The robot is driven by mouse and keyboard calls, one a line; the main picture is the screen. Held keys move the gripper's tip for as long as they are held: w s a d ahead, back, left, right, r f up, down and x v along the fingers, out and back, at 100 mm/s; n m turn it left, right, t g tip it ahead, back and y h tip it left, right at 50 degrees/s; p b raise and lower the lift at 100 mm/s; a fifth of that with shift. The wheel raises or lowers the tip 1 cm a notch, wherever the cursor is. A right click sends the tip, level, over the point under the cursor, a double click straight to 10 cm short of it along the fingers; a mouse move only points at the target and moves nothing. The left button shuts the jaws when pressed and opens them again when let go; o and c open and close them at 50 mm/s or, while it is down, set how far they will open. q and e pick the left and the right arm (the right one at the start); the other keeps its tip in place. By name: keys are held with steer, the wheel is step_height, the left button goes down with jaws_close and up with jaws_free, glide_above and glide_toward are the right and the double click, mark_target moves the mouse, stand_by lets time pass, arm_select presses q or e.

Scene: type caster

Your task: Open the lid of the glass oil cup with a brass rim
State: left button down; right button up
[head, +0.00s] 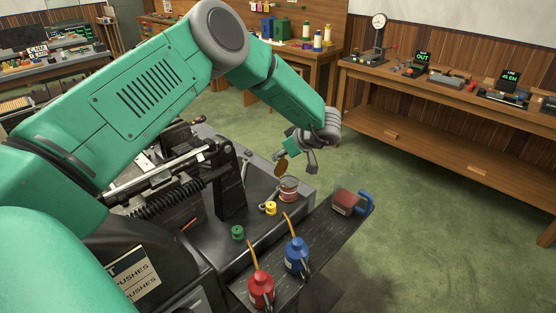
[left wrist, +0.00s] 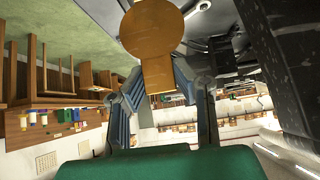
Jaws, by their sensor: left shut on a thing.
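The glass oil cup (head: 288,190) stands on the dark machine top in the head view, with reddish contents and a brass-coloured rim. Its round brass lid (head: 281,167) is tilted up steeply above the cup's left side. Whether it still joins the rim is too small to tell. My left gripper (head: 295,155) is just above the cup, shut on the lid. In the left wrist view, the lid's disc and tab (left wrist: 155,35) show large between the two fingers (left wrist: 157,88). The cup is not clear there. My right gripper is not in view.
A yellow cup (head: 270,208) and a green cup (head: 237,232) are close to the oil cup. A red oil can (head: 261,289), a blue oil can (head: 296,256) and a clear bin with a blue part (head: 347,197) stand on the side shelf. Open floor lies to the right.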

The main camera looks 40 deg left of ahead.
arm_select(q)
steer(key=shift+a+f+h+p, duration=0.35)
steer(key=shift+a+h, duration=0.3)
steer(key=shift+h, duration=0.15)
steer(key=shift+d, duration=0.15)
steer(key=c, duration=1.3)
jaws_free()
steer(key=shift+w, duration=0.2)
steer(key=v, duration=1.1)
steer(key=shift+w+d+r, duration=0.1)
steer(key=shift+d+r, duration=0.1)
steer(key=shift+r, duration=0.15)
